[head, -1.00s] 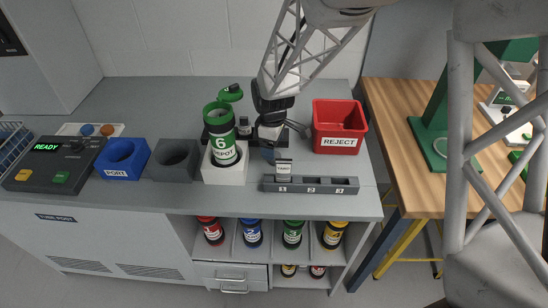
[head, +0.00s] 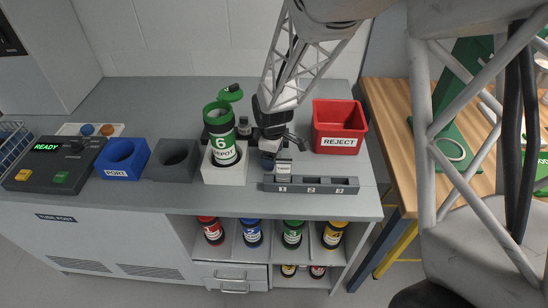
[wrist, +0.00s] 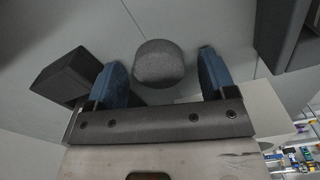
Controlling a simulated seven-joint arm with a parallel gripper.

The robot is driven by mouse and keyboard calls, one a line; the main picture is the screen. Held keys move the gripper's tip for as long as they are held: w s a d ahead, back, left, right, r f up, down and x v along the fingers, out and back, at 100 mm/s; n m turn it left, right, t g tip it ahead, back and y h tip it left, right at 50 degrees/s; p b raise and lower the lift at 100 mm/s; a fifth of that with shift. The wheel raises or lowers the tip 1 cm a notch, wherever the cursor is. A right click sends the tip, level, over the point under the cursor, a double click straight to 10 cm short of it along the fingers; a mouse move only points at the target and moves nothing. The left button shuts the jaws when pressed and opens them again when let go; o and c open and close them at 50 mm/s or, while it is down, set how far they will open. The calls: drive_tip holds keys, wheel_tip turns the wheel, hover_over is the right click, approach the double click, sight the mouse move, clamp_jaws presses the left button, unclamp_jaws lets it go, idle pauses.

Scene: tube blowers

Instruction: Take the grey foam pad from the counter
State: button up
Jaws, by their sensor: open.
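The grey foam pad (wrist: 158,63) shows in the wrist view as a rounded, rough-textured dark grey piece on the lighter counter. My gripper (wrist: 160,66) is open, with one blue finger on each side of the pad and visible gaps between. I cannot tell whether the fingertips are down at the pad's height. In the head view my gripper (head: 268,160) is low over the counter (head: 330,205), between the white depot block and the red bin. I cannot make out the pad there; the gripper and things around it seem to hide it.
A dark numbered rack (head: 335,186) with a small labelled item (head: 283,168) in slot 1 stands just in front of my gripper. The white depot block (head: 224,174) holds a green canister (head: 222,140). The red reject bin (head: 338,122) is to the right.

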drive_tip(key=shift+c, duration=0.2)
drive_tip(key=c, duration=0.9)
drive_tip(key=shift+r, duration=0.1)
drive_tip(key=shift+c, duration=0.2)
wheel_tip(320, 180, up, 10)
idle(0.5)
